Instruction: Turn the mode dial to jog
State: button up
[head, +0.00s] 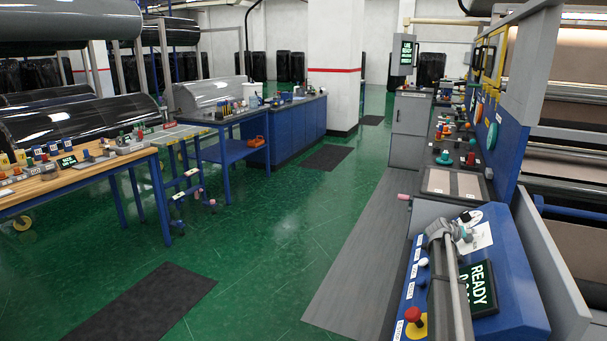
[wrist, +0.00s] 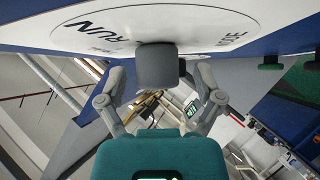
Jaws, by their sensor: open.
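The mode dial is a grey block-like knob (wrist: 158,66) on a white round plate (wrist: 200,22) in the wrist view. The plate carries the words RUN and MODE; other lettering is partly hidden or too small to read, and I cannot make out a jog mark. My gripper (wrist: 160,82) is open, with one finger on each side of the knob and visible gaps between. In the head view, my gripper (head: 466,228) is at the white plate (head: 480,237) on the blue console (head: 508,262). The knob is hard to make out there.
A READY display (head: 483,289) sits on the console close to my arm. A red mushroom button (head: 413,315) and small labelled controls line its left edge. More panels with knobs stand beyond. A wooden bench (head: 88,172) is at left; the green floor between is mostly clear.

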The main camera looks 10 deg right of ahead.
jog(key=shift+g+y, duration=0.3)
jog(key=shift+y, duration=0.3)
jog(key=a, duration=0.2)
jog(key=s+a, duration=0.1)
jog(key=a, duration=0.2)
jog(key=s+a+f+p, duration=0.1)
jog(key=a, duration=0.1)
jog(key=shift+a, duration=0.3)
jog(key=s+a+f+n+g+y, duration=0.1)
jog(key=s+a+f+g+y, duration=0.2)
jog(key=s+a, duration=0.95)
jog(key=s+a+f+n+y+b, duration=0.15)
jog(key=s+a+f+y, duration=0.4)
jog(key=a, duration=1.15)
jog(key=s+a+f+n+g+y, duration=0.2)
jog(key=s+a+y, duration=0.1)
jog(key=s+a, duration=1.05)
notch_tip(320, 180, up, 13)
jog(key=w+a+p, duration=0.1)
jog(key=w+p, duration=0.1)
jog(key=p, duration=1)
jog(key=shift+w+h+p, duration=0.3)
jog(key=shift+h+p, duration=0.05)
jog(key=shift+p, duration=0.05)
